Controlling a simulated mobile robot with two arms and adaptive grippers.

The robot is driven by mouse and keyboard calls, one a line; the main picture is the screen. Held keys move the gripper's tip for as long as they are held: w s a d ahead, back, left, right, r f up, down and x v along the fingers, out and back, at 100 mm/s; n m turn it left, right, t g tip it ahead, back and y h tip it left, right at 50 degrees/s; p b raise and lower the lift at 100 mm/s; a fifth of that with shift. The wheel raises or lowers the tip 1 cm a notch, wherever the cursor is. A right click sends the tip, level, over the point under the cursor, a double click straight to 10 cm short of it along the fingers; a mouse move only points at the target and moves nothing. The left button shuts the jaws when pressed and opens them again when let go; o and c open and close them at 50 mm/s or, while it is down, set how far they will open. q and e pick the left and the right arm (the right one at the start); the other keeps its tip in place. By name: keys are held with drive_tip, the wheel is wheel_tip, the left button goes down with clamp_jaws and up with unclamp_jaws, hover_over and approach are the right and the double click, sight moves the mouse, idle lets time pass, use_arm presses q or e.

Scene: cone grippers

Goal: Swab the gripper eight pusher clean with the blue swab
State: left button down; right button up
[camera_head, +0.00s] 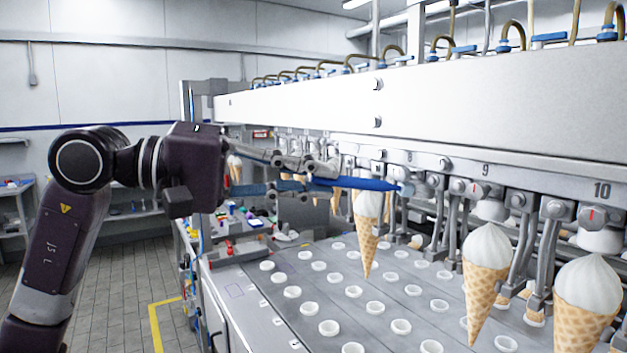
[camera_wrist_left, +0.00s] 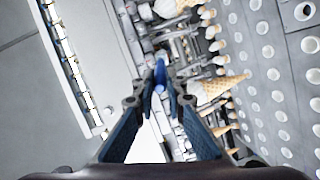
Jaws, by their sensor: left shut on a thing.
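My left gripper (camera_head: 315,176) is shut on the blue swab (camera_head: 362,184) and holds it roughly level, its pale tip (camera_head: 406,188) pointing right. The blue swab also shows end-on between my left fingers in the left wrist view (camera_wrist_left: 160,74). The tip is in front of the row of cone grippers, close to the one left of the label 9; I cannot tell whether it touches the pusher there. A filled cone (camera_head: 368,228) hangs just below the swab. My right gripper is not in view.
Filled cones hang at gripper nine (camera_head: 484,270) and gripper ten (camera_head: 583,300). The long white machine beam (camera_head: 440,95) runs above. Below lies a grey plate (camera_head: 385,325) with rows of white ring holders. Small coloured items (camera_head: 240,222) sit on a bench behind my left arm.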

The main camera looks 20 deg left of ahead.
use_arm(q)
drive_tip(key=shift+w+a, duration=0.2)
drive_tip(key=shift+a, duration=0.1)
drive_tip(key=shift+s+d, duration=0.4)
drive_tip(key=shift+d, duration=0.2)
drive_tip(key=shift+w+a, duration=0.5)
drive_tip(key=shift+a, duration=0.05)
drive_tip(key=shift+s+d, duration=0.45)
drive_tip(key=shift+w+a, duration=0.35)
drive_tip(key=shift+a, duration=0.1)
drive_tip(key=shift+s+d+b, duration=0.3)
drive_tip(key=shift+s+d, duration=0.05)
drive_tip(key=shift+d, duration=0.1)
drive_tip(key=shift+w+a, duration=0.35)
drive_tip(key=shift+a, duration=0.1)
drive_tip(key=shift+s+d, duration=0.45)
drive_tip(key=shift+d, duration=0.15)
drive_tip(key=s+a+b, duration=0.3)
drive_tip(key=s+a, duration=0.1)
drive_tip(key=shift+s, duration=0.35)
